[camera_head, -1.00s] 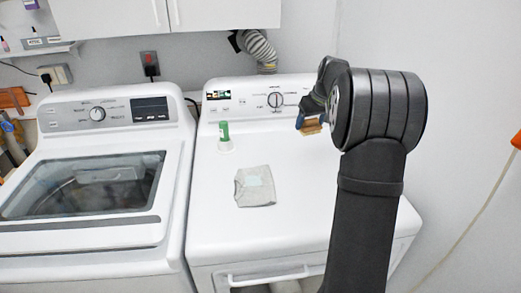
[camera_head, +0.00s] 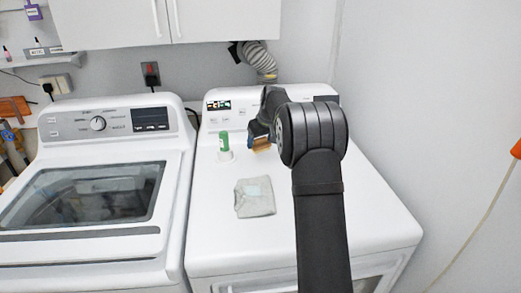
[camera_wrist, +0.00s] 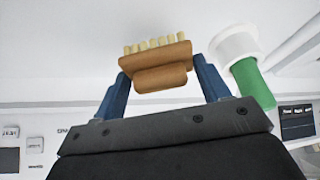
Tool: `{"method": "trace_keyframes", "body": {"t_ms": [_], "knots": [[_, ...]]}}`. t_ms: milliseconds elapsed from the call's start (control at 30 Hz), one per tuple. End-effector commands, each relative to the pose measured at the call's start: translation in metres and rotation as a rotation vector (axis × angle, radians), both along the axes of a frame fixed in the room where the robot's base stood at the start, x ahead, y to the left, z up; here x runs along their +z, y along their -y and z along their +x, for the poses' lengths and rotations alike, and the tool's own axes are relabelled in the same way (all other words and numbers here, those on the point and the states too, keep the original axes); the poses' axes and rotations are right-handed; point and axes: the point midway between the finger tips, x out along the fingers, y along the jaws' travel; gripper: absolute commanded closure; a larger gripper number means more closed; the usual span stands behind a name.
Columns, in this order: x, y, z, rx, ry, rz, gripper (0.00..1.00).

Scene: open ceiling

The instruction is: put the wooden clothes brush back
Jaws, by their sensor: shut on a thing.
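The wooden clothes brush (camera_wrist: 158,62) is between the blue fingers of my gripper (camera_wrist: 162,74) in the wrist view. Its pale bristle tufts show along one long edge. In the head view, the brush (camera_head: 261,144) is held over the rear of the right-hand white machine, near its control panel. My gripper (camera_head: 258,136) is shut on it there, and my arm hides part of the panel. I cannot tell whether the brush touches the machine top.
A green bottle with a white base (camera_head: 224,145) stands just left of the brush. A folded grey cloth (camera_head: 254,197) lies nearer the front. The left machine (camera_head: 90,230) has a glass lid. A wall shelf (camera_head: 40,61) is upper left. The right machine's front right is clear.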

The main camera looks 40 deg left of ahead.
Motion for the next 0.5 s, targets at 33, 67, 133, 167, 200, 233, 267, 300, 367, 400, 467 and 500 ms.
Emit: {"method": "trace_keyframes", "body": {"t_ms": [33, 67, 133, 167, 200, 233, 267, 300, 367, 400, 467, 500], "knots": [[-0.003, 0.000, 0.000, 0.000, 0.000, -0.001, 0.50], [-0.006, 0.000, 0.000, 0.000, 0.000, -0.001, 0.50], [-0.015, 0.000, 0.000, -0.001, -0.002, -0.001, 0.50], [-0.020, 0.000, 0.000, -0.001, -0.002, -0.002, 0.50], [-0.026, 0.000, 0.000, -0.001, -0.002, -0.002, 0.50], [-0.031, 0.000, 0.000, 0.000, -0.002, -0.001, 0.50], [-0.035, 0.000, 0.000, 0.000, -0.002, -0.002, 0.50], [-0.038, 0.000, 0.000, 0.000, -0.002, -0.001, 0.50], [-0.040, 0.000, 0.000, 0.000, 0.000, 0.000, 0.50], [-0.040, 0.000, 0.000, 0.000, 0.000, 0.001, 0.50], [-0.040, 0.000, 0.000, 0.000, 0.000, 0.001, 0.50], [-0.040, 0.000, 0.000, 0.000, 0.000, 0.001, 0.50]]}}
